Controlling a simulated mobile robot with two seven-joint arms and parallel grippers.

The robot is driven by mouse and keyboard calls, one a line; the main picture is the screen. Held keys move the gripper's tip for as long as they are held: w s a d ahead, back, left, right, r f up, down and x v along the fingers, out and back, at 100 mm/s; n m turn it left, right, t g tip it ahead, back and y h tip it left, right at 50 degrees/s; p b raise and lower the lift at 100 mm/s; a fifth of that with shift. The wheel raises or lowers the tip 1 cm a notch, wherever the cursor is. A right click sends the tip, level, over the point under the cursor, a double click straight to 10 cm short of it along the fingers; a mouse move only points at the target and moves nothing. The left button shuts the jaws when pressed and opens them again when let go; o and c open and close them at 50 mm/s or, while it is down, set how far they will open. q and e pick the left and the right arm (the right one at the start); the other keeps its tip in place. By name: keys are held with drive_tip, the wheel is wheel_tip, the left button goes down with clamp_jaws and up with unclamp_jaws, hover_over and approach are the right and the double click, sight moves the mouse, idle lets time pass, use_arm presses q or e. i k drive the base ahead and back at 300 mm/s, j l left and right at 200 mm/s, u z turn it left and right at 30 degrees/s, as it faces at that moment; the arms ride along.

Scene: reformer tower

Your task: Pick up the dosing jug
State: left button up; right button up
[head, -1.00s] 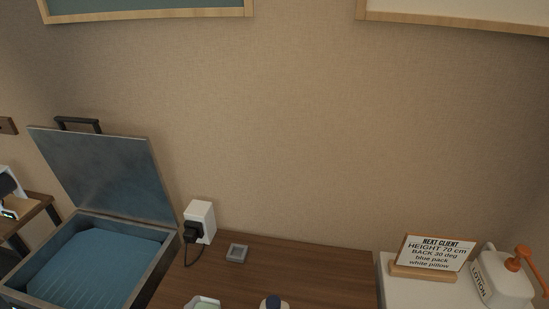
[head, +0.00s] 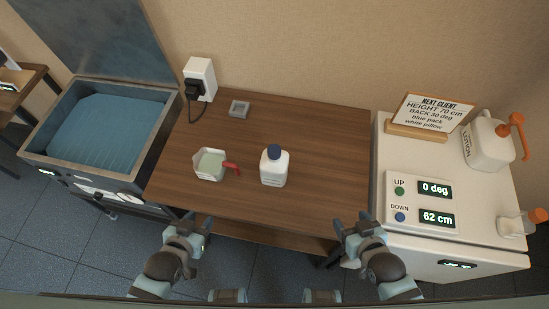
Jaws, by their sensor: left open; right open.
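The dosing jug (head: 209,165) is a small clear, pale-green-tinted jug with a red handle (head: 232,168) pointing right. It stands on the left part of the wooden table, in the head view. My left gripper (head: 190,222) is open and empty in front of the table's front edge, below and slightly left of the jug, apart from it. My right gripper (head: 353,226) is open and empty in front of the table's right end, well right of the jug.
A white bottle with a blue cap (head: 273,166) stands right of the jug on the wooden table (head: 320,150). An open metal tank of blue water (head: 105,135) is at left. A white cabinet (head: 450,235) with UP and DOWN buttons, a sign (head: 429,115) and a lotion jug (head: 488,142) is at right.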

sight(209, 164)
drive_tip(key=k+j+u, duration=0.1)
drive_tip(key=j+u, duration=0.4)
drive_tip(key=u, duration=0.25)
drive_tip(key=k+j+u, duration=0.1)
drive_tip(key=j+u, duration=0.25)
drive_tip(key=z, duration=0.95)
